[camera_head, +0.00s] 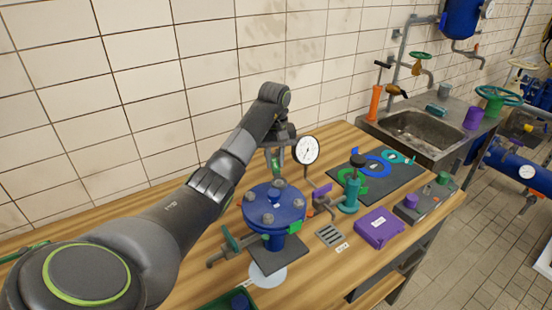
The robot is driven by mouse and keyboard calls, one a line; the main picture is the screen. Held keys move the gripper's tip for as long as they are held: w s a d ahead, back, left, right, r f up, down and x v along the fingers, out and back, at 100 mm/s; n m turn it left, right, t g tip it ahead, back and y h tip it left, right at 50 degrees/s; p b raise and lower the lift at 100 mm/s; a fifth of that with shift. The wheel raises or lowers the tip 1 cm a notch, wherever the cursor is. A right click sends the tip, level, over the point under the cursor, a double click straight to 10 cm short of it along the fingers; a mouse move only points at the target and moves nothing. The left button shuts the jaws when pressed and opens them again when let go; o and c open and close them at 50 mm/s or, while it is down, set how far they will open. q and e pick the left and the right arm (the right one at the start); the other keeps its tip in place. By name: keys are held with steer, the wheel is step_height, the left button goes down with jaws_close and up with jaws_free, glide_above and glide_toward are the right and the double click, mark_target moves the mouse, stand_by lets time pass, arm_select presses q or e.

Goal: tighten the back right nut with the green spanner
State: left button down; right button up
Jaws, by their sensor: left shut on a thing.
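A blue round flange cover (275,207) with several grey nuts on top stands on the wooden bench. The back right nut (280,183) is at its far edge, just below my left gripper. My left gripper (277,148) is shut on a narrow green piece (275,163), which looks like the green spanner and hangs down over the far edge of the cover. Whether it touches the nut I cannot tell. A green spanner shape (350,184) also shows on the dark mat, partly hidden by a teal pump. My right gripper is not in view.
A pressure gauge (306,150) stands close to the right of my left gripper. The teal pump (350,192), dark mat (389,190) and purple box (379,227) lie further right. A tiled wall (200,95) runs behind the bench; a sink (420,130) is at the back right.

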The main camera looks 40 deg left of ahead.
arm_select(q)
steer(key=shift+s+a+n, duration=0.3)
steer(key=shift+n, duration=0.3)
steer(key=shift+r+p, duration=0.35)
steer(key=shift+p, duration=0.15)
steer(key=shift+r+p, duration=1.7)
steer(key=shift+r, duration=0.05)
